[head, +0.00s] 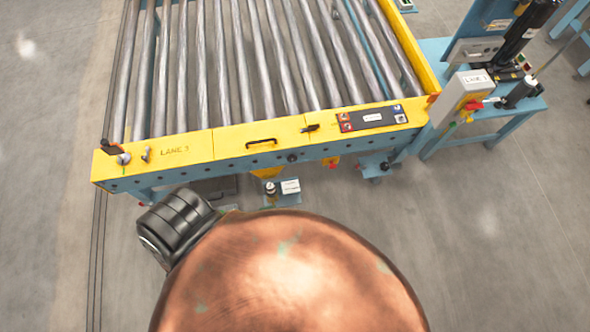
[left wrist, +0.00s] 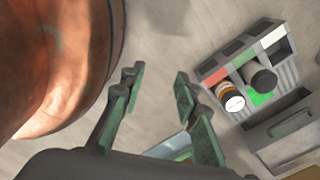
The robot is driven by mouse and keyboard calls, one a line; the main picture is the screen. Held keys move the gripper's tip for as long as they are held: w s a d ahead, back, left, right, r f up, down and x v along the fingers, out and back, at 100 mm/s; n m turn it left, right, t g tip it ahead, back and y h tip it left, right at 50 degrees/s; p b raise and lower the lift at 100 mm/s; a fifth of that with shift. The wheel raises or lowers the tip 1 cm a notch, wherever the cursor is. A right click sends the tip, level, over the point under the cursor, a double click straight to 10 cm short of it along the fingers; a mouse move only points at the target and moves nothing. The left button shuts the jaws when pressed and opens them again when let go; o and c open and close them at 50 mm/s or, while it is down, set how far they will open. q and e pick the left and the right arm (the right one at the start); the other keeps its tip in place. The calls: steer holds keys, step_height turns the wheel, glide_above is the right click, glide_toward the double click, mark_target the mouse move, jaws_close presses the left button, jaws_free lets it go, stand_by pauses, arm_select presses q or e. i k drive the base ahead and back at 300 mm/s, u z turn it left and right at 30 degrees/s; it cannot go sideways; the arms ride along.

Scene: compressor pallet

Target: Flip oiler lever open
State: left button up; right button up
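No part can be clearly told as the oiler or its lever. Lever-like parts sit on the yellow front panel (head: 235,139) of the roller conveyor: a black-tipped lever with a silver knob (head: 116,153) at the left end, a small silver toggle (head: 146,154), and a short black lever (head: 310,128) right of centre. My left gripper (left wrist: 162,88) is open and empty in the left wrist view, with only floor between its green-patched fingers. It is not visible in the head view. My right gripper is in neither view.
In the left wrist view, a grey caddy (left wrist: 285,88) holds two capped cylinders, right of the fingers, beside a grey box (left wrist: 290,135). In the head view, a blue bench (head: 485,132) stands right. A small blue stand (head: 280,199) sits below the conveyor.

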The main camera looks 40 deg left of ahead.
mark_target(267, 208)
steer(key=z, duration=0.05)
steer(key=k, duration=0.65)
steer(key=u, duration=1.15)
steer(key=k, duration=0.65)
steer(key=u, duration=0.8)
steer(key=i, duration=0.9)
steer(key=u, duration=0.2)
